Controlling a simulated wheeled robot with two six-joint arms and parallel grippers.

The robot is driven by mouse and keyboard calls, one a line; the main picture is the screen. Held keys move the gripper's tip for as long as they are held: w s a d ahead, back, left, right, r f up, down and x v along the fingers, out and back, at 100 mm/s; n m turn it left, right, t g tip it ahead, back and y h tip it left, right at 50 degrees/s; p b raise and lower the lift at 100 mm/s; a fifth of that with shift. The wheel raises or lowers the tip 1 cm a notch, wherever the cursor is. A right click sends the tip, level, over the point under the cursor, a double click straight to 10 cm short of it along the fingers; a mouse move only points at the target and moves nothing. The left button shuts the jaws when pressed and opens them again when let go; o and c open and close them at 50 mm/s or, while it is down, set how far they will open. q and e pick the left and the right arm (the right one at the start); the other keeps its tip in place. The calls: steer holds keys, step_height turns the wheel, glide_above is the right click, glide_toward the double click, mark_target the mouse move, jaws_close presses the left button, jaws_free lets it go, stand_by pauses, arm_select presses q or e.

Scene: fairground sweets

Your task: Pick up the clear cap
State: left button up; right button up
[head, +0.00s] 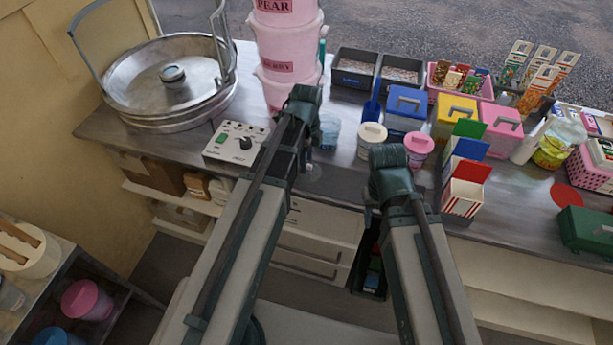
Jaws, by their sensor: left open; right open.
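A faint, see-through round thing, which looks like the clear cap (314,172), lies near the front edge of the counter. It is hard to make out against the grey top. My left gripper (304,160) is over the counter just left of it, mostly hidden behind my own arm; it is open, and I cannot tell whether it touches the cap. My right gripper (370,217) hangs in front of the counter's edge, partly hidden by my arm. It is open, with nothing visible in it.
A bluish clear tub (328,131) stands behind the cap. A cream-lidded tub (372,135) and a pink-lidded tub (419,144) stand to the right. A white control box (236,143) is to the left, pink buckets (288,50) behind. Striped boxes (463,195) stand near the front edge.

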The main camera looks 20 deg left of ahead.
arm_select(q)
steer(key=shift+f, duration=0.6)
steer(key=shift+r, duration=0.1)
arm_select(e)
steer(key=shift+f, duration=0.45)
arm_select(q)
jaws_close()
steer(key=shift+r, duration=0.1)
